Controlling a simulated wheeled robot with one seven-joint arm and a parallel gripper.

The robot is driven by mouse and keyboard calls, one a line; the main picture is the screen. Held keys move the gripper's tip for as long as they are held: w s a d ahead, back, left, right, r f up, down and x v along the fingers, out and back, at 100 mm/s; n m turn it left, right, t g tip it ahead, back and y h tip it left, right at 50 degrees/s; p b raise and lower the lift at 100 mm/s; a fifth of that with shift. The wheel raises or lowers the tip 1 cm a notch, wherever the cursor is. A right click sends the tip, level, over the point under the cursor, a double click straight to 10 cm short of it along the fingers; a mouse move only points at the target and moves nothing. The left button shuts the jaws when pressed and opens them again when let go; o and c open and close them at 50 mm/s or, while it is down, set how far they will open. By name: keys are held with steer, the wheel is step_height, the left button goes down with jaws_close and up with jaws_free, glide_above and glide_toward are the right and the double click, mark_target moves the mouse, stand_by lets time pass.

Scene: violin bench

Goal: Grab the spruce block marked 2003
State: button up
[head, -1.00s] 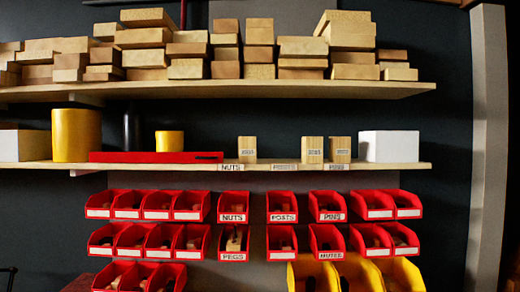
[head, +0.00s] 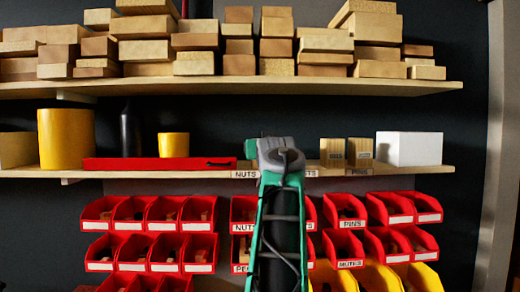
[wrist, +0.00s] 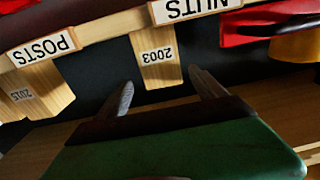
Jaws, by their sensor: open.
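The spruce block marked 2003 (wrist: 156,62) shows in the wrist view, which is upside down, near the NUTS shelf label. The block appears just beyond the fingertips, and no contact shows. In the head view my arm covers the block's place on the lower shelf.
A block marked 2015 (wrist: 36,92) stands by the POSTS label (wrist: 40,47). In the head view, two tagged blocks (head: 333,152) and a white box (head: 408,148) stand to the right; a red case (head: 160,164) lies to the left. Red bins (head: 185,212) hang below.

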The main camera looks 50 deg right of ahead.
steer(key=p+x, duration=0.2)
steer(key=x, duration=0.3)
steer(key=shift+w+f+p, duration=0.15)
steer(key=shift+w+p, duration=0.05)
steer(key=shift+p, duration=0.1)
steer(key=shift+s+f, duration=0.1)
steer(key=shift+a, duration=0.15)
steer(key=shift+c, duration=1.6)
steer(key=c, duration=1.2)
steer(key=shift+c, duration=0.3)
steer(key=shift+b, duration=0.3)
